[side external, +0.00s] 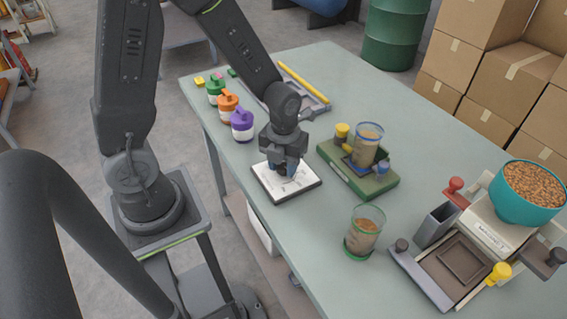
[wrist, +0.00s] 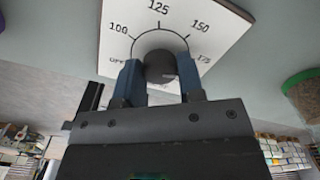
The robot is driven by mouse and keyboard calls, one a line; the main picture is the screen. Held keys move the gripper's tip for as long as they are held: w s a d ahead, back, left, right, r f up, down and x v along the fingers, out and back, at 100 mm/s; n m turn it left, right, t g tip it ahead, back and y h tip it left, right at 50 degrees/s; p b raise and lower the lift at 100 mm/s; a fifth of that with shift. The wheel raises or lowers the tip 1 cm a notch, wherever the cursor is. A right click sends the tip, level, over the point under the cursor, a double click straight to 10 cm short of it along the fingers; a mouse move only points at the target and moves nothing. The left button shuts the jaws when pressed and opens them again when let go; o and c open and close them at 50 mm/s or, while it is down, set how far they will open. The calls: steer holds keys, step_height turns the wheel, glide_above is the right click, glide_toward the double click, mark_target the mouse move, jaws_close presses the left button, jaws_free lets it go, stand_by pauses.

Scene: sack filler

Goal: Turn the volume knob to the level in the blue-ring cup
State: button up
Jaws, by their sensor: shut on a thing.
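The dark round volume knob (wrist: 160,64) sits on a white dial plate (wrist: 222,32) marked OFF, 100, 125, 150 and 175. In the wrist view the blue fingers of my gripper (wrist: 159,82) are shut on the knob from both sides. I cannot tell which mark the knob points at. In the side view my gripper (side external: 288,168) is down over the white plate (side external: 268,189) and hides the knob. A clear cup (side external: 367,150) with brown contents and blue at its base stands on a green device (side external: 345,178). Its exact level is not readable.
A green-ringed cup (side external: 363,236) with brown contents stands on the table. Purple (side external: 242,126), orange (side external: 228,106) and green (side external: 215,91) lidded jars line the left edge. A machine with a teal hopper (side external: 530,208) of grain stands at right.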

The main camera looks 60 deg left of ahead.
mark_target(283, 166)
stand_by(0.4)
steer(key=o, duration=0.9)
step_height(283, 166, up, 14)
steer(key=shift+f, duration=0.1)
steer(key=s+r+n+t, duration=0.2)
steer(key=s+n, duration=0.1)
steer(key=n, duration=0.6)
steer(key=s+d+r+n+t, duration=0.1)
steer(key=s+r+n, duration=0.2)
steer(key=n, duration=0.7)
steer(key=s+d+r+n+t, duration=0.1)
steer(key=s+r+n+t, duration=0.1)
steer(key=n, duration=0.8)
steer(key=shift+s+d+r+t, duration=0.2)
steer(key=shift+s+r+t, duration=0.1)
steer(key=shift+s, duration=0.25)
